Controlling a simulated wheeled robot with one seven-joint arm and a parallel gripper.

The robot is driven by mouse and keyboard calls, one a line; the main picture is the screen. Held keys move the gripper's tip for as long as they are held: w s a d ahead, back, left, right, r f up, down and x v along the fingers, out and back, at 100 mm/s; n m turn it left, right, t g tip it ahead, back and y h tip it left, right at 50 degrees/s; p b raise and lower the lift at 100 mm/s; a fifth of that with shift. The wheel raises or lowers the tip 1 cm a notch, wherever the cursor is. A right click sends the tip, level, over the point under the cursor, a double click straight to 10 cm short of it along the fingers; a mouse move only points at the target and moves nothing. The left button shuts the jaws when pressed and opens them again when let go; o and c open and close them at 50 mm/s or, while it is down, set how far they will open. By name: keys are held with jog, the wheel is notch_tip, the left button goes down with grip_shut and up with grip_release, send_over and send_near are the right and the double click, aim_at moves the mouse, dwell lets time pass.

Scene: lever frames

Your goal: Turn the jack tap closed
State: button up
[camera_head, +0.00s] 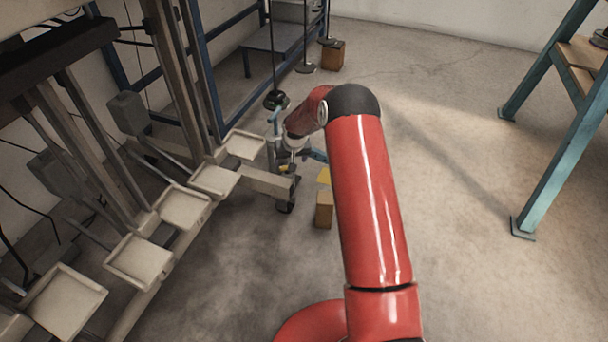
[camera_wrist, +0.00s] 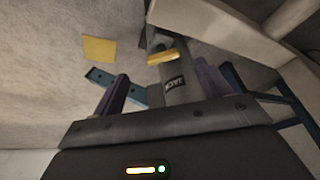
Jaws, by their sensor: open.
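The jack shows in the wrist view as a grey post (camera_wrist: 172,85) with a dark label reading JACK, seen upside down. A yellow piece (camera_wrist: 167,56) crosses the post above the label; I cannot tell for sure whether it is the tap. A blue bar (camera_wrist: 103,79) sticks out to the left, partly behind a finger. My gripper (camera_wrist: 161,72) is open, its two dark fingers apart on either side of the post in the picture. I cannot tell whether they touch anything. In the head view my red arm hides much of the jack, but its blue bar (camera_head: 315,155) shows.
A pale frame with a row of trays (camera_head: 183,207) stands on the left. A small wooden box (camera_head: 324,209) sits near the jack, and a yellow patch (camera_head: 323,176) shows beside it. A teal stand (camera_head: 570,140) is at right. The floor between is clear.

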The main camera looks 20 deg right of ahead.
jog(key=shift+n, duration=0.4)
jog(key=x, duration=0.3)
jog(key=w+b+x, duration=0.1)
jog(key=x, duration=0.3)
jog(key=shift+w+a, duration=0.15)
